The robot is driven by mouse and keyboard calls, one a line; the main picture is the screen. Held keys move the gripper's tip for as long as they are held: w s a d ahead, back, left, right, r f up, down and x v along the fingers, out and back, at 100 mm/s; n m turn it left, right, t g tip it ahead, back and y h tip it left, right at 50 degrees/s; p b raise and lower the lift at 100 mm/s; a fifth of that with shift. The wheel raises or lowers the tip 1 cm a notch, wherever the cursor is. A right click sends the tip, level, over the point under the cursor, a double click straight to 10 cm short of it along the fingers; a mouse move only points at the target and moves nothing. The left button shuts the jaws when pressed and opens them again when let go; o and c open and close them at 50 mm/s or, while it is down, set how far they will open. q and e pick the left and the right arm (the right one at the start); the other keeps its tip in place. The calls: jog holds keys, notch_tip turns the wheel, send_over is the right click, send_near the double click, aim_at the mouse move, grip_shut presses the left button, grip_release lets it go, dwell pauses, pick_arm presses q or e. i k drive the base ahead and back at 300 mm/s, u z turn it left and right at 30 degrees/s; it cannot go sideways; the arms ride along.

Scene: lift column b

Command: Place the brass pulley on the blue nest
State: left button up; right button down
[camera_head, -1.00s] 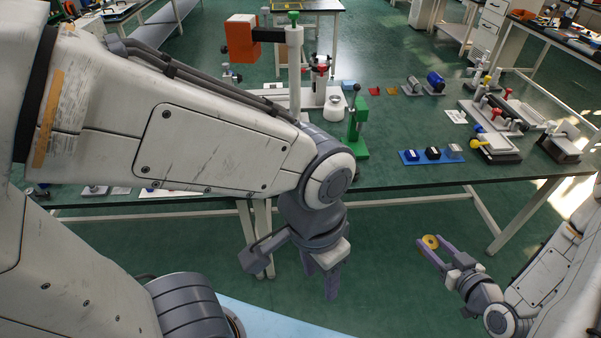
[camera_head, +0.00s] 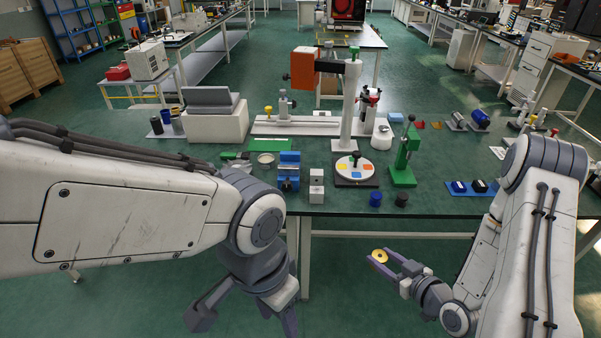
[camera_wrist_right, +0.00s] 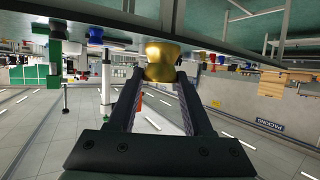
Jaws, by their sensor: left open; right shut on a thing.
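The brass pulley (camera_head: 379,256) is gripped at the fingertips of my right gripper (camera_head: 384,259), in the air in front of the table's front edge. In the right wrist view the pulley (camera_wrist_right: 161,62) sits between the two finger ends. A white round disc (camera_head: 350,168) on a dark base stands near the table's front edge and bears coloured patches; the blue patch (camera_head: 357,174), apparently the blue nest, is at its front and looks empty. My left gripper (camera_head: 278,314) is open and empty at the lower left, also off the table.
A green press (camera_head: 405,158) stands right of the disc, and a grey column (camera_head: 349,105) with an orange block rises behind it. A blue cup (camera_head: 375,199) and a black cup (camera_head: 401,200) stand in front. A blue vise (camera_head: 289,172) and small light blocks (camera_head: 316,185) are to the left.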

aim_at(356, 175)
jog(key=u, duration=0.5)
jog(key=i, duration=1)
jog(key=z, duration=0.05)
